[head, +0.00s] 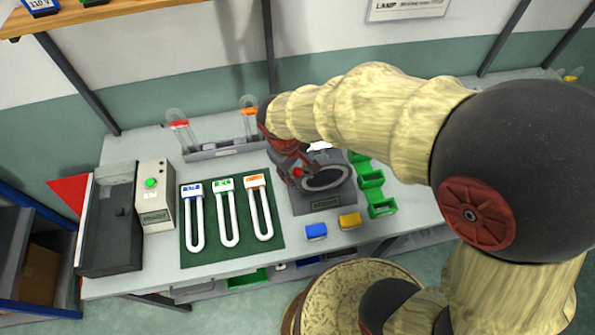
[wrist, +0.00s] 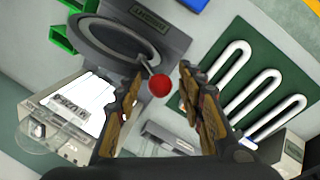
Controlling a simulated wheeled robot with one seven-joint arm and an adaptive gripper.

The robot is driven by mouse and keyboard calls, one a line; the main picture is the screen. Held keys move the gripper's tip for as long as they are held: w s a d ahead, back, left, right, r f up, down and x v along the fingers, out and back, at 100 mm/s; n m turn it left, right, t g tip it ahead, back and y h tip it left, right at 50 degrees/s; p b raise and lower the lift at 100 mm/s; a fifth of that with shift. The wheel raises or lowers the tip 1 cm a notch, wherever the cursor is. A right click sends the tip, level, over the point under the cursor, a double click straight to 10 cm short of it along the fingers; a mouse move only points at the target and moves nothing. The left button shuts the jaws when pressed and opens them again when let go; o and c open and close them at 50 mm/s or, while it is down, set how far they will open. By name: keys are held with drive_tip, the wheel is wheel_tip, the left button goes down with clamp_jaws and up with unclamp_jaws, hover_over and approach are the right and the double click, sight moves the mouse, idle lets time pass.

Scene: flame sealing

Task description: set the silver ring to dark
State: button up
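The silver ring (head: 326,178) lies on the sloped top of a dark grey box (head: 322,203), around a dark centre. In the wrist view the ring (wrist: 92,47) is at upper left. A thin lever reaches from it to a red ball knob (wrist: 160,86), also visible in the head view (head: 298,172). My gripper (wrist: 161,75) is open, one finger on each side of the knob with visible gaps. In the head view my gripper (head: 292,162) is over the box's left side and partly hides it. Any markings on the ring are too small to read.
Three white U-shaped tubes (head: 228,220) lie on a green mat (head: 211,243) left of the box. Green bins (head: 382,208) stand right. A tube rack (head: 225,150) stands behind.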

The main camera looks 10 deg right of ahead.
drive_tip(key=shift+f, duration=0.1)
drive_tip(key=shift+c, duration=1.1)
drive_tip(key=c, duration=0.7)
clamp_jaws()
